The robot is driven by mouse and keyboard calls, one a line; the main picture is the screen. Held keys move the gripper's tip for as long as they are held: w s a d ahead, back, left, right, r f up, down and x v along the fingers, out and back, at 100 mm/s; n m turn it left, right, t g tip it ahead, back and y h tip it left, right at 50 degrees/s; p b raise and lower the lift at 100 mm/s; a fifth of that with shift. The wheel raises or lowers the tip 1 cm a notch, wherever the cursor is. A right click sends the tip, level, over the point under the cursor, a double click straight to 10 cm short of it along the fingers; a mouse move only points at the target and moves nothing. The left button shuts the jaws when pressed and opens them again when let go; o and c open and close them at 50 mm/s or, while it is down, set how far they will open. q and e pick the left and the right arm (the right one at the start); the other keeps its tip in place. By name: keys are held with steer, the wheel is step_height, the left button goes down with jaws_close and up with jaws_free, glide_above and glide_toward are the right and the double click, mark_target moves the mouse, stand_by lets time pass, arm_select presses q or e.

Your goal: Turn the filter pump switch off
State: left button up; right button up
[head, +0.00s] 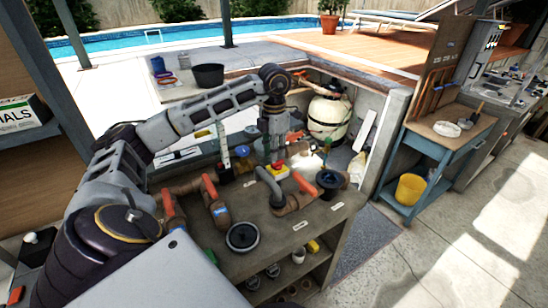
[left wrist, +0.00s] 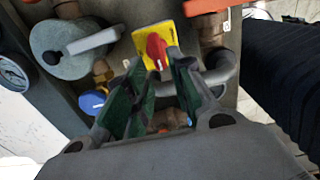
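The pump switch is a red knob (left wrist: 157,49) on a yellow plate (left wrist: 164,32), ahead of my fingertips in the left wrist view. In the head view the yellow plate with red on it (head: 278,170) sits on the bench among the pipes, just below my left gripper (head: 272,155). In the left wrist view my left gripper (left wrist: 158,72) is open, its green-padded fingers apart and nothing held between them. The knob appears between the fingertip lines, seemingly beyond the tips; contact cannot be told. My right gripper is not in view.
Grey and brown pipes with orange handles (head: 209,187) crowd the workbench (head: 325,213). A blue cap (left wrist: 91,102) and a grey valve body (left wrist: 65,50) lie left of the switch. A cream tank (head: 329,115) stands behind. Open paving lies at the right.

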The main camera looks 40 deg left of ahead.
arm_select(q)
step_height(320, 180, up, 8)
stand_by(0.7)
steer(key=shift+r, duration=0.2)
stand_by(0.7)
step_height(320, 180, up, 9)
steer(key=p, duration=0.9)
steer(key=shift+r+p, duration=0.4)
steer(key=shift+p, duration=0.15)
